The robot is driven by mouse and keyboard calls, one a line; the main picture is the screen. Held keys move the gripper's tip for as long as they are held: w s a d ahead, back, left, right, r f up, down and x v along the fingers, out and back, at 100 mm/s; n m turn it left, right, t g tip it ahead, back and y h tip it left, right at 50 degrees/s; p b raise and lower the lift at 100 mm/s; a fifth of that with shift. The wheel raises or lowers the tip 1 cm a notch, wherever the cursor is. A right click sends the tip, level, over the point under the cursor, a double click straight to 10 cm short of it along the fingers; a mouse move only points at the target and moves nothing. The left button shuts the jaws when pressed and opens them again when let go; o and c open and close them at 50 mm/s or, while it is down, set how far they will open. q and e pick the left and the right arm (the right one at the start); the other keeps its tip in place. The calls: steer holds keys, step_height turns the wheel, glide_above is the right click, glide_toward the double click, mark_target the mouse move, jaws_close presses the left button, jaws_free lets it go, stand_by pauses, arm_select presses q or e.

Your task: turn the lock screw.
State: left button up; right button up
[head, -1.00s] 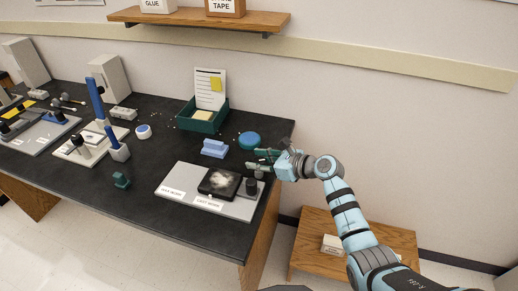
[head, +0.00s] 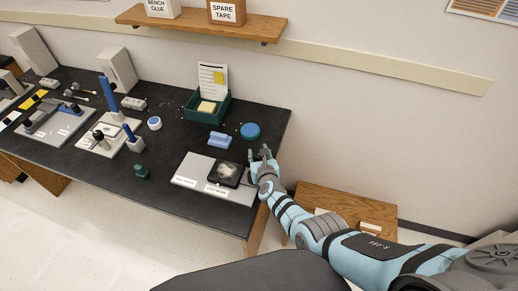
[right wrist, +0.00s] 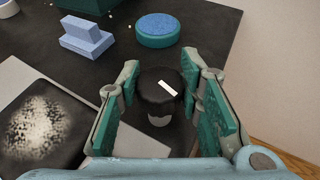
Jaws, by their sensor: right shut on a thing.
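The lock screw, a round black knob (right wrist: 155,82) with a white line on top and a pale stem, shows in the right wrist view. In the head view my right gripper hides it. My right gripper (head: 263,155) is at the right end of a grey plate (head: 238,193). In the right wrist view its green-padded fingers (right wrist: 166,90) stand on both sides of the knob and are shut on it. The white line lies slanted. A black block with a speckled pale patch (head: 226,172) sits on the plate, left of the gripper. My left gripper is not in view.
A light blue block (head: 219,140) and a round blue-topped tin (head: 250,130) stand behind the plate. A green box (head: 208,107) with papers is further back. A small dark green object (head: 141,171) lies left. The table's right edge is close to my right arm.

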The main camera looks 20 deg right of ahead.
steer(key=shift+r+m+h, duration=0.1)
steer(key=shift+m+h, duration=0.2)
steer(key=o, duration=1.1)
steer(key=shift+o, duration=0.4)
steer(key=shift+a, duration=0.1)
